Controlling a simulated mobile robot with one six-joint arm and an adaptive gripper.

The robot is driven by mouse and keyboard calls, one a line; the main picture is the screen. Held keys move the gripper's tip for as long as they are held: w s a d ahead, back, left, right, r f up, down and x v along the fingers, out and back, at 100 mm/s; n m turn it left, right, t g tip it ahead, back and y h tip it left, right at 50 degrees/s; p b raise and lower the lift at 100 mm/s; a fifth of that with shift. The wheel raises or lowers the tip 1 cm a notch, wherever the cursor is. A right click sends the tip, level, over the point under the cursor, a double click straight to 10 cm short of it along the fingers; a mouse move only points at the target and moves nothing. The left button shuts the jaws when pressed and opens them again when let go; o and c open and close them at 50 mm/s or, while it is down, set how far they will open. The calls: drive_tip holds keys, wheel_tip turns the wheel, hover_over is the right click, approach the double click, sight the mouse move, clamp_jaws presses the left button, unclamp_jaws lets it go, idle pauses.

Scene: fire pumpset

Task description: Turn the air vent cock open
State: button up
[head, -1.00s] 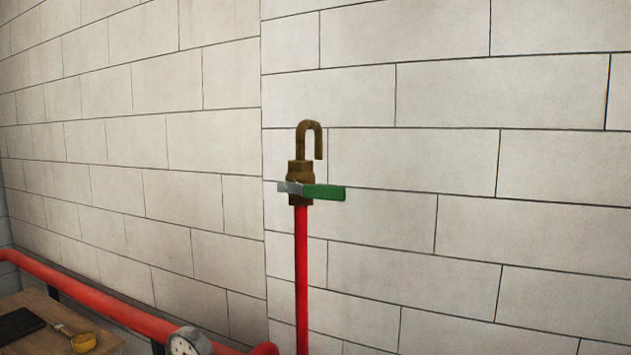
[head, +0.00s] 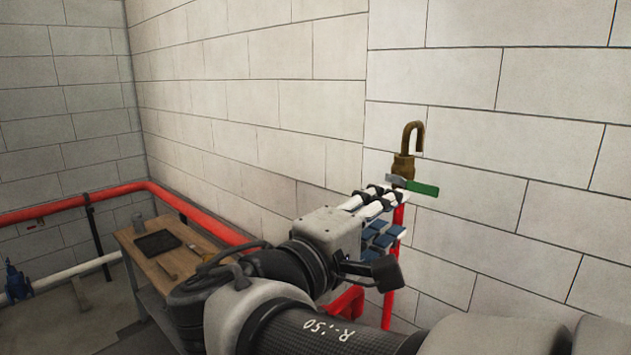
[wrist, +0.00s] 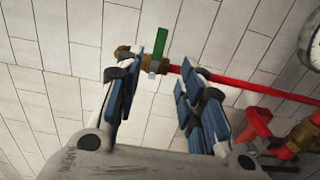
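The air vent cock is a brass fitting (head: 404,166) with a hooked outlet on top of a thin vertical red pipe (head: 388,305). Its green handle (head: 424,188) points sideways to the right, across the pipe, in the head view. In the wrist view the brass cock (wrist: 148,63) and green handle (wrist: 160,45) lie ahead, between the lines of my fingers. My gripper (wrist: 165,88) is open, with blue-padded fingers apart and nothing between their pads. In the head view my gripper (head: 382,215) is just below and left of the handle; whether it touches cannot be told.
A wooden bench (head: 160,255) with a dark tray (head: 157,243) stands at the left. A thick red pipe (head: 195,212) runs along the walls. A gauge (wrist: 311,45) and red pipework (wrist: 262,130) are at the right in the wrist view. The block wall is close behind the cock.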

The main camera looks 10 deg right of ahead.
sight(422, 190)
drive_tip(key=p+x, duration=0.1)
drive_tip(key=x, duration=1.2)
drive_tip(key=shift+w+d, duration=0.1)
drive_tip(key=shift+d, duration=0.15)
clamp_jaws()
